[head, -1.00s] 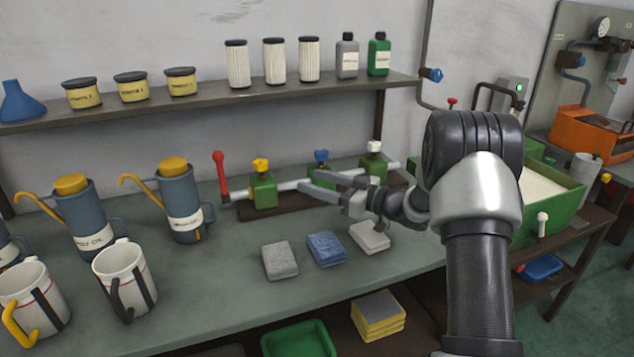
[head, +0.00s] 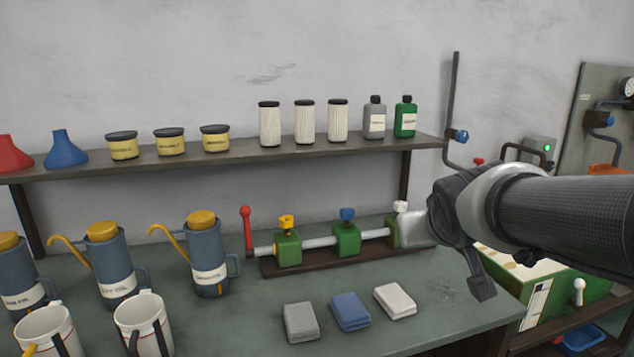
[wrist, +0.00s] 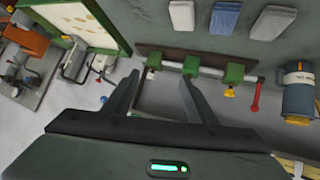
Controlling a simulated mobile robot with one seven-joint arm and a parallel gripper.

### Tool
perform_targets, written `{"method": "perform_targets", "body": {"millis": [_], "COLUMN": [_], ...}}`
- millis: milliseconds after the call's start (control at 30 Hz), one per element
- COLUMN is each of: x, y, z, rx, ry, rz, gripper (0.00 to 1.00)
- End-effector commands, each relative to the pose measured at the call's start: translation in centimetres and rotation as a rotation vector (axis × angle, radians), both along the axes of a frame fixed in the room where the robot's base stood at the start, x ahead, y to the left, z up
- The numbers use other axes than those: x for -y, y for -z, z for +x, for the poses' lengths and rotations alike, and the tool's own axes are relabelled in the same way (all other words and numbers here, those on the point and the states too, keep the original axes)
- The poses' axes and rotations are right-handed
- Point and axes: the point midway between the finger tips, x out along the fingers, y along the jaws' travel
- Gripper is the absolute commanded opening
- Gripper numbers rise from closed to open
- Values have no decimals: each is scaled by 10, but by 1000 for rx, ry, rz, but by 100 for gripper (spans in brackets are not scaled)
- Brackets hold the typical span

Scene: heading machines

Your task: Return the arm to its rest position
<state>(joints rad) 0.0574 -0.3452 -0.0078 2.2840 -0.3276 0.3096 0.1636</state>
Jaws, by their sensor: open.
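My gripper shows in the wrist view (wrist: 160,98) with its two dark fingers spread apart and nothing between them.
Grey, blue and white folded cloths (head: 350,311) lie on the bench (head: 250,318). Oil cans (head: 207,262) and white mugs (head: 143,322) stand at left. A shelf (head: 230,155) holds funnels, tins, filters and bottles. A green tray (head: 560,297) is at right, below my arm.

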Motion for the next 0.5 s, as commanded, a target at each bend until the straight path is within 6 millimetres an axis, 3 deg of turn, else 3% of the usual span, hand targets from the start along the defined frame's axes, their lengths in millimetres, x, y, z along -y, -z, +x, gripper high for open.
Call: {"method": "perform_targets", "body": {"millis": [33,100,433,500], "x": [-6,-13,-57,-55], "y": [6,19,67,32], "z": [-32,-70,-203,-197], "rx": [-51,-131,-410,-406], "ry": [14,25,-19,-16], "rz": [23,55,189,185], "gripper": [52,52,52,52]}}
